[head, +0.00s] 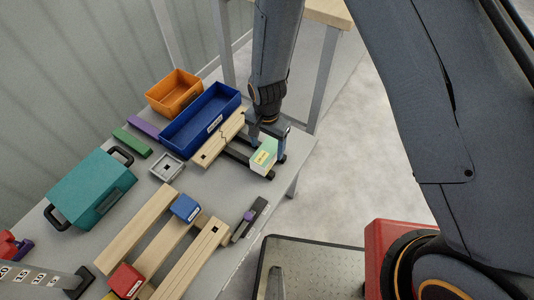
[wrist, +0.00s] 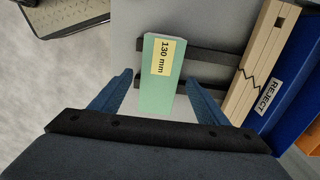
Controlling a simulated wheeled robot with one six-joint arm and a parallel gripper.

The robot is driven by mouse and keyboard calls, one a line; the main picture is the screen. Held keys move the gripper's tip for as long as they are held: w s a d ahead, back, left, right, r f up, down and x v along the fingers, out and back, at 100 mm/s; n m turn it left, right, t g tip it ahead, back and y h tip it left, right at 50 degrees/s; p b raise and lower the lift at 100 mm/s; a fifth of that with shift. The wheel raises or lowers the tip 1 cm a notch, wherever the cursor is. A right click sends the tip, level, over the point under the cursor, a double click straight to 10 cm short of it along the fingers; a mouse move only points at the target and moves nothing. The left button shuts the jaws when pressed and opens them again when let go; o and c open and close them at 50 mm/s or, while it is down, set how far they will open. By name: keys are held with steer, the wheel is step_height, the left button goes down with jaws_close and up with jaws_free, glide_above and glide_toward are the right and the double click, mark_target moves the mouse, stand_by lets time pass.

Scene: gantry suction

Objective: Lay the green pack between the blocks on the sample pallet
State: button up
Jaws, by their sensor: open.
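The green pack (wrist: 157,100) is a pale green box with a yellow "130 mm" label. It lies across dark rails beside a cracked wooden plank. In the head view the pack (head: 261,164) is at the table's right edge, partly hidden by my gripper (head: 270,143). In the wrist view my gripper (wrist: 158,80) is open, with one blue finger on each side of the pack and gaps showing on both sides. The sample pallet (head: 133,230), of pale wooden slats, stands at the front left. A blue block (head: 185,207) and a red block (head: 126,280) sit on its middle slat, with bare wood between them.
A blue bin (head: 188,133), marked REJECT in the wrist view, and an orange bin (head: 174,88) stand behind the cracked plank (head: 212,149). A teal case (head: 92,190) is at left. A dark tool (head: 250,220) lies right of the pallet. Green and purple bars lie farther back.

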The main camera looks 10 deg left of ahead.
steer(key=shift+f, duration=1.45)
steer(key=c, duration=1.3)
steer(key=shift+c, duration=0.4)
steer(key=shift+r, duration=0.15)
